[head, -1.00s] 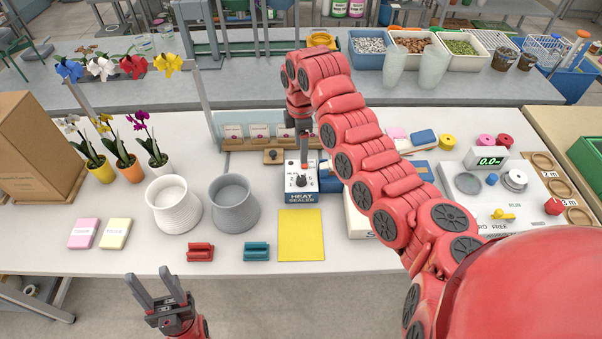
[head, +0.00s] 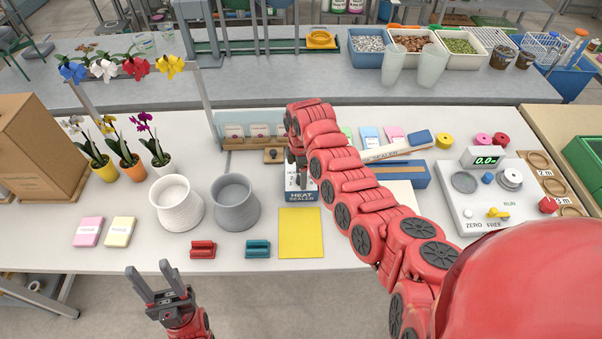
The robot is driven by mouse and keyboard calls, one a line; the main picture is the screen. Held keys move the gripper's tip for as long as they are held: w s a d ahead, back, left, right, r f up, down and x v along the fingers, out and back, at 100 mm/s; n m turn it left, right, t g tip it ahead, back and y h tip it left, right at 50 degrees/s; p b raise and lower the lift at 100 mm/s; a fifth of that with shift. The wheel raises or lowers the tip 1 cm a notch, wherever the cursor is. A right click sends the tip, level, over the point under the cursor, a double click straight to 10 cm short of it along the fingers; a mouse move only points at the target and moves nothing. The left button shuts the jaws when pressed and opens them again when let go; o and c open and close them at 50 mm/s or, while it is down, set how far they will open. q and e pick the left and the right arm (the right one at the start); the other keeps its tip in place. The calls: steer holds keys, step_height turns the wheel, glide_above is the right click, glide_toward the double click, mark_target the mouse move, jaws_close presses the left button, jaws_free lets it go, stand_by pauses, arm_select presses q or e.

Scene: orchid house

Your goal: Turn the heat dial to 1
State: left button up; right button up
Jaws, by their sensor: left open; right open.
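My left gripper (head: 160,284) is open and empty, in front of the table's front edge.
A yellow sheet (head: 300,234) lies in front of the sealer, with a grey pot (head: 235,207) to its left. Teal (head: 257,249) and red (head: 203,249) clips lie near the front edge. A blue box (head: 404,173) and a scale panel (head: 462,214) stand right of the arm.

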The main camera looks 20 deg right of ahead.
jaws_close()
